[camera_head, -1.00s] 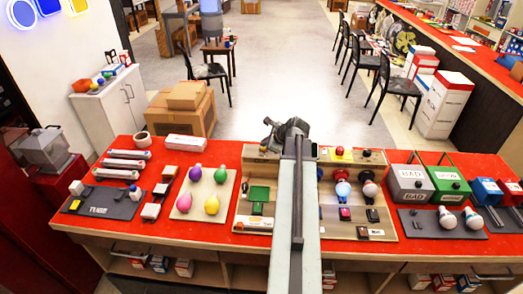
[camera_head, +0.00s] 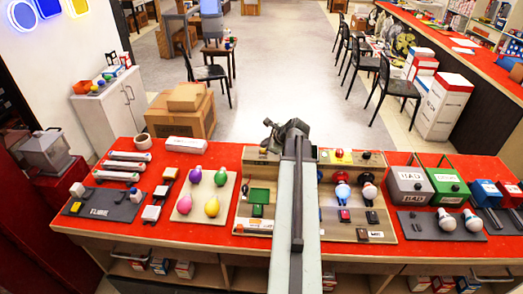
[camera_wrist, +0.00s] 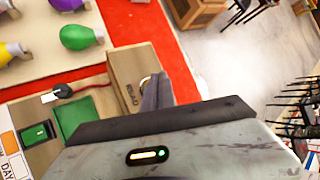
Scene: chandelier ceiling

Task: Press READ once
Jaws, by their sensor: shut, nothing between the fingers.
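No label reading READ is legible in either view. A tan board (camera_head: 245,222) with a green panel (camera_head: 259,196) and small parts lies left of my arm on the red counter.
Left of the board is a pad (camera_head: 203,193) with coloured bulbs. To the right is another tan board (camera_head: 386,228) with bulbs and buttons, partly behind my arm. Grey (camera_head: 409,184) and green (camera_head: 447,184) bins stand farther right. Open floor lies beyond the counter.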

